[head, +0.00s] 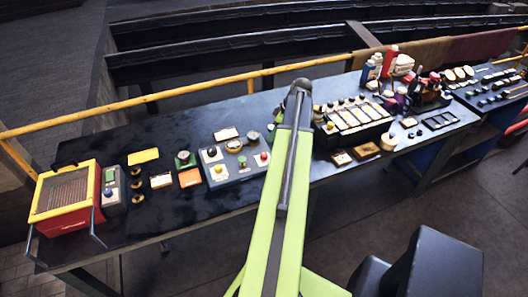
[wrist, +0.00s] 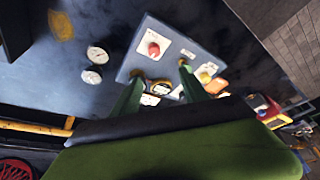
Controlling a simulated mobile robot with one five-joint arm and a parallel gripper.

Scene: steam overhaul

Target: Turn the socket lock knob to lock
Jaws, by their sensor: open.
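A blue-grey control box (head: 235,172) on the bench carries several knobs on white plates, among them a red knob (head: 264,156), a yellow knob (head: 218,168) and a dark knob (head: 212,152). I cannot tell which one is the socket lock knob. In the wrist view the box (wrist: 192,64) lies beyond my gripper (wrist: 160,70), with the red knob (wrist: 153,48) just past the fingertips and an orange knob (wrist: 205,77) right of the right finger. My gripper is open, with nothing seen held. Its fingers are hidden behind my arm in the head view.
A red and yellow box (head: 66,200) stands at the bench's left end. Small cards, including a yellow card (head: 143,156), lie between. A long block of pale switches (head: 352,120) stands right of my arm. A yellow rail (head: 180,91) runs behind the bench.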

